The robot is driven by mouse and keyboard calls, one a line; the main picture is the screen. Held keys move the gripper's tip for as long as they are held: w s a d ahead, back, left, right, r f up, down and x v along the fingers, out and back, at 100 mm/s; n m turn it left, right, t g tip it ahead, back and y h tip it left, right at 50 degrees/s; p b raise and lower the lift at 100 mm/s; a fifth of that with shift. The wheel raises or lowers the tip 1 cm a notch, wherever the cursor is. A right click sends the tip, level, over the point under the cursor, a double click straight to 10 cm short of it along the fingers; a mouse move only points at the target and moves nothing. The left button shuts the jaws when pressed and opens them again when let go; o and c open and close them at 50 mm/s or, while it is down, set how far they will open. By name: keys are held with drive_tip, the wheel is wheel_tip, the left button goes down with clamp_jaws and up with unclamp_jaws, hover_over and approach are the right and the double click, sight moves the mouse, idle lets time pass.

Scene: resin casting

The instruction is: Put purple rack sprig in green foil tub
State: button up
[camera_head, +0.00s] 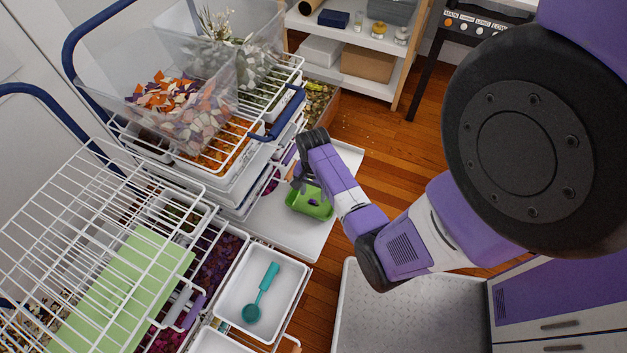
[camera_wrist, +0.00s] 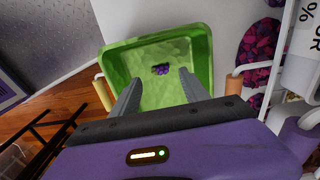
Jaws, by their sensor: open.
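The green foil tub (camera_head: 309,203) stands on a white pull-out surface beside the racks in the head view. In the wrist view the tub (camera_wrist: 117,64) lies just past my gripper. A small purple sprig (camera_wrist: 161,69) lies inside the tub on its floor, and touches neither finger. It also shows as a small dark purple spot in the tub (camera_head: 312,202) in the head view. My gripper (camera_wrist: 160,92) is open and empty, its fingers spread above the near part of the tub. In the head view my gripper (camera_head: 301,178) partly covers the tub's far left side.
White wire racks (camera_head: 95,215) with drawers line the left. A white tray with a teal scoop (camera_head: 262,293) stands in front. Clear bins (camera_head: 185,100) hold orange and white pieces. Purple material (camera_wrist: 262,48) lies right of the tub in the wrist view. Wood floor (camera_head: 395,150) is open behind.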

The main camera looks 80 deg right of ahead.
sight(313, 201)
wheel_tip(313, 201, up, 8)
drive_tip(key=a+n, duration=0.1)
drive_tip(key=a, duration=0.1)
drive_tip(key=a+f+h, duration=0.1)
drive_tip(key=w+a+f+n+t+p, duration=0.1)
drive_tip(key=a, duration=0.1)
drive_tip(key=shift+a+f+n, duration=0.25)
drive_tip(key=shift+a+n, duration=0.05)
drive_tip(key=a+r+n+t+h, duration=0.1)
drive_tip(key=a+r+n+t, duration=0.2)
drive_tip(key=a, duration=0.4)
drive_tip(key=a+r+n+t+h, duration=0.1)
drive_tip(key=a+r+n+t, duration=0.1)
drive_tip(key=a+n, duration=0.4)
drive_tip(key=s+a+r+n+t+y, duration=0.1)
drive_tip(key=s+a+r+n+t, duration=0.1)
drive_tip(key=r, duration=0.6)
drive_tip(key=s+a+r+n+t+y, duration=0.1)
drive_tip(key=s+a+r+n+t, duration=0.1)
drive_tip(key=a+r, duration=0.4)
drive_tip(key=s+a+r+n+t+y, duration=0.1)
drive_tip(key=s+a+r+n+t, duration=0.2)
drive_tip(key=r, duration=0.9)
drive_tip(key=shift+a+r+n+t, duration=0.15)
drive_tip(key=shift+a+n+t, duration=0.65)
drive_tip(key=shift+a+t, duration=0.2)
